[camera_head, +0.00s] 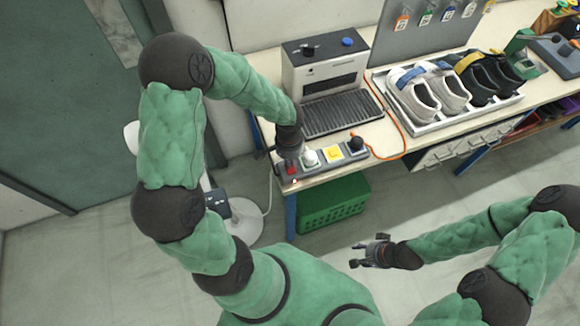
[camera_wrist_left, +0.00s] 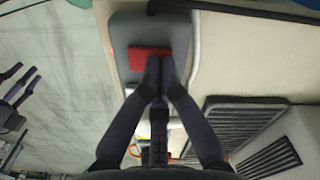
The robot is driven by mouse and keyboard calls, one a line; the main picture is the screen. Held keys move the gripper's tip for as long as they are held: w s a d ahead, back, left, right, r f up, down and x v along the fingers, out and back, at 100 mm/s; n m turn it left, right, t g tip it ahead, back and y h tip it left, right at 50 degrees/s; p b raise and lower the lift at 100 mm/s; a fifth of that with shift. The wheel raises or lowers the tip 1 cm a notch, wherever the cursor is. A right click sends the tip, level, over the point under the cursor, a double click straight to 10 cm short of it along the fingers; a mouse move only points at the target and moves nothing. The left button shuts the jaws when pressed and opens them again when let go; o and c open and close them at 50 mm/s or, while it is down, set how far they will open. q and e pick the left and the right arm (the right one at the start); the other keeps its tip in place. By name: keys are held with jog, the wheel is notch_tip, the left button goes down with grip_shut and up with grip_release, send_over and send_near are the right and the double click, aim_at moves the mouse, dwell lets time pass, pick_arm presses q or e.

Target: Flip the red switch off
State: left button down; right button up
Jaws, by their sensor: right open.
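The red switch (camera_head: 290,168) is at the left end of a grey power strip (camera_head: 322,163) near the bench's front left corner. In the left wrist view the red switch (camera_wrist_left: 148,57) shows at the end of the strip (camera_wrist_left: 133,32). My left gripper (camera_head: 287,158) is over that end. In the wrist view its fingertips (camera_wrist_left: 160,70) are together with nothing between them, at the switch's lower right edge. I cannot tell whether they touch it, or which way the rocker tilts. My right gripper (camera_head: 368,251) is open and empty, low in front of the bench.
A white plug and a black plug (camera_head: 357,143) sit in the strip. Behind stands a grey machine (camera_head: 325,72) with a ridged black plate (camera_head: 341,113). A shoe tray (camera_head: 431,127) is to the right; a green crate (camera_head: 334,204) is under the bench.

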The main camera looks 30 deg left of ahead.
pick_arm(q)
jog(key=shift+f, duration=0.2)
jog(key=shift+r+p, duration=2.45)
jog(key=shift+r, duration=1.1)
jog(key=shift+d+f, duration=0.1)
jog(key=shift+f, duration=0.05)
jog(key=s+d+f+n+h, duration=0.25)
jog(key=s+d+f, duration=0.35)
jog(key=f, duration=0.3)
jog(key=s+d+f+n+h, duration=0.2)
jog(key=s+d+f+n, duration=0.1)
jog(key=s+d+f, duration=0.5)
notch_tip(320, 180, down, 7)
jog(key=w+b, duration=0.2)
jog(key=b, duration=0.5)
jog(key=shift+w+d+m, duration=0.25)
jog(key=shift+w+m, duration=0.15)
jog(key=shift+m, duration=0.05)
